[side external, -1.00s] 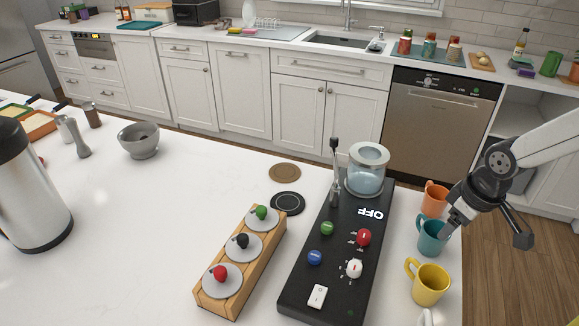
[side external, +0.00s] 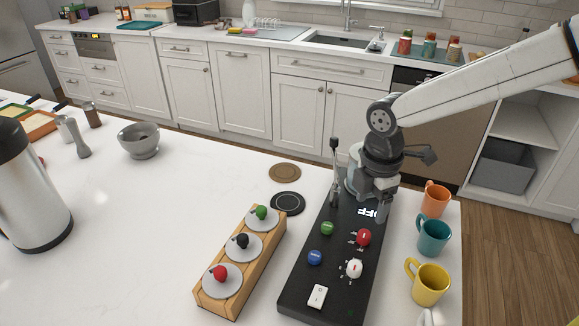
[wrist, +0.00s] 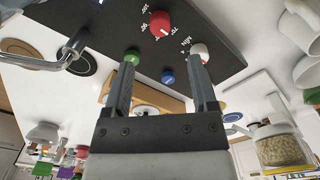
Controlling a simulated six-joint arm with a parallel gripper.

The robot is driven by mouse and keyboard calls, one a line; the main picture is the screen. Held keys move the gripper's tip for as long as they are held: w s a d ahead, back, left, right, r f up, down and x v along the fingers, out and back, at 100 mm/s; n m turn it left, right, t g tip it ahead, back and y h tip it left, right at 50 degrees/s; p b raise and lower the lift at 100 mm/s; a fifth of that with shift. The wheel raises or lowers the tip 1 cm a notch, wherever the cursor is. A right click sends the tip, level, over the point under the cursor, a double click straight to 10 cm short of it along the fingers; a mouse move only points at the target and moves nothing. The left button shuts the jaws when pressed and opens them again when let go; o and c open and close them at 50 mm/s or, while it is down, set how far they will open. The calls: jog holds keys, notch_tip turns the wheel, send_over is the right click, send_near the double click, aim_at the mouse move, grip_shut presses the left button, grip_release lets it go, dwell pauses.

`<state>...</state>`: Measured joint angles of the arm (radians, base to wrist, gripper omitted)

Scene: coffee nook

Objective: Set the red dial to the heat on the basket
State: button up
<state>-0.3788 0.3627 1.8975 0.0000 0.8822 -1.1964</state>
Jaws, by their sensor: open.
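The red dial (side external: 364,237) sits on the black control panel (side external: 322,270), with small white marks around it. In the wrist view the red dial (wrist: 161,24) lies beyond my fingertips, beside a printed scale too small to read surely. My gripper (side external: 374,207) is above the panel's far part, near the lit "OFF" text and partly covering it and the glass jar (side external: 352,180). In the wrist view my gripper (wrist: 161,68) is open, with nothing between its fingers. A grey bin (side external: 504,166) is on a shelf at right; no heat marking is readable on it.
A white dial (side external: 354,268), green knob (side external: 327,228), blue knob (side external: 315,257) and white switch (side external: 317,296) share the panel. An upright metal lever (side external: 335,170) stands at its far left. Orange (side external: 435,199), teal (side external: 433,235) and yellow (side external: 429,284) mugs line the right.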

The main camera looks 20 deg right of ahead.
aim_at(365, 233)
jog(key=shift+f, duration=0.15)
jog(key=shift+f, duration=3.8)
grip_shut()
